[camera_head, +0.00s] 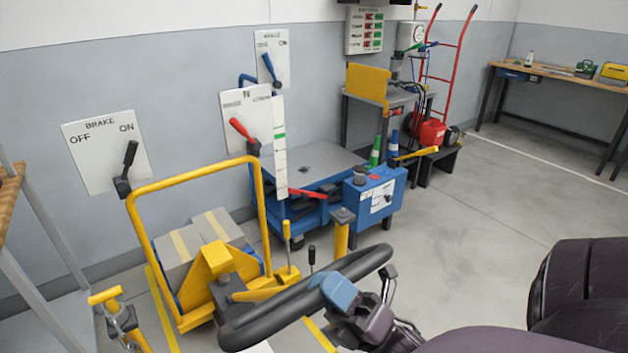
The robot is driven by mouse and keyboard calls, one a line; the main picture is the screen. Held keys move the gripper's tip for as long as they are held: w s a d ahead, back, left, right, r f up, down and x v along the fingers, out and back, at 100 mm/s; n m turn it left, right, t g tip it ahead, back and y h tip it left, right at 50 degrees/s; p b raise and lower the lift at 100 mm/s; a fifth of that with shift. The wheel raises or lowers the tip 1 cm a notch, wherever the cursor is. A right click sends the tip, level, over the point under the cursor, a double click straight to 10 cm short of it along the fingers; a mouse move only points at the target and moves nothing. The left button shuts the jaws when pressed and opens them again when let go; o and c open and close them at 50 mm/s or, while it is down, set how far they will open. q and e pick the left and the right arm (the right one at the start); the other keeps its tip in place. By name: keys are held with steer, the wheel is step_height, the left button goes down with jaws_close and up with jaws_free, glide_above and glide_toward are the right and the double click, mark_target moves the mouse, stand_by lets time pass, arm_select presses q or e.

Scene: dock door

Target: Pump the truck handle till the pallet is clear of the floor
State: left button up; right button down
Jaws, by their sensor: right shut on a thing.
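A yellow pallet truck (219,268) stands at the lower left, with a tall yellow tube frame. Behind it lie grey cartons (177,247) with yellow tape. Bits of blue under the cartons look like the pallet (161,283); its gap to the floor is hidden. A thick black looped handle (265,318) slants across the lower middle, close to the camera, and looks like the truck handle. My right gripper (343,295), with blue fingertips, is shut on this handle near its right part. My left gripper is not in view.
Wall levers include a black brake lever (125,170) and a red one (242,133). A blue lift table (318,165) and a blue control box (374,205) stand behind. A red hand truck (447,65) and a workbench (560,82) are farther off. The floor at right is clear.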

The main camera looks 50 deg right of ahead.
steer(key=shift+s+f, duration=0.15)
steer(key=c, duration=0.8)
jaws_free()
steer(key=shift+c, duration=0.2)
steer(key=v, duration=1)
steer(key=shift+s+f, duration=0.2)
steer(key=shift+s, duration=0.15)
